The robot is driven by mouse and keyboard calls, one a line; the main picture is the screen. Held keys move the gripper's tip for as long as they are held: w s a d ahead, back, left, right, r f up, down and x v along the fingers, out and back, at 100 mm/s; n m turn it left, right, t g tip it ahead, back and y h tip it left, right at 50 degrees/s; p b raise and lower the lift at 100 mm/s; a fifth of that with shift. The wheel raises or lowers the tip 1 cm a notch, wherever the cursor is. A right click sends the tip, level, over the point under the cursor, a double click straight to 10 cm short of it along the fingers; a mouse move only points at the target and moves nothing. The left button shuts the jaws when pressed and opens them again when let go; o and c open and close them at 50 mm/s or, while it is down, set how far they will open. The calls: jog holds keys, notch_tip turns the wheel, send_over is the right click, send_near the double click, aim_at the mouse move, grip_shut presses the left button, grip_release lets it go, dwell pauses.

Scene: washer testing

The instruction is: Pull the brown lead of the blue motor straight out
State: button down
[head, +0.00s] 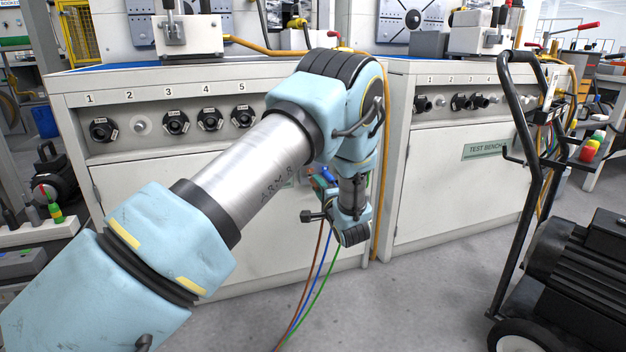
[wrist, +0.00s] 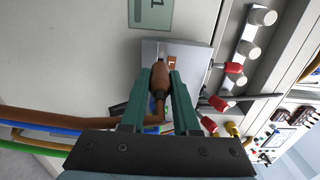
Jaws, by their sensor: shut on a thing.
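In the wrist view my gripper (wrist: 161,82) is shut on the brown plug (wrist: 160,73) of the brown lead (wrist: 60,119), with a green finger on each side. The plug's tip points at a grey box face by a small orange label marked L (wrist: 172,62). I cannot tell how far the tip sits in a socket. The brown lead bends away to the left below the fingers. In the head view the brown lead (head: 305,290) hangs to the floor, and my arm hides most of the gripper area. I cannot identify a blue motor.
Blue (head: 319,285) and green (head: 319,288) leads hang beside the brown one. The right-hand test bench (head: 450,200) and a black trolley (head: 535,190) stand to the right. Grey floor shows between them.

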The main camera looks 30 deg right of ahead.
jog(key=shift+s, duration=0.25)
jog(key=shift+s+a+p, duration=0.1)
jog(key=shift+s+p, duration=0.35)
jog(key=shift+s, duration=0.25)
jog(key=shift+s, duration=0.1)
jog(key=shift+a+f, duration=0.1)
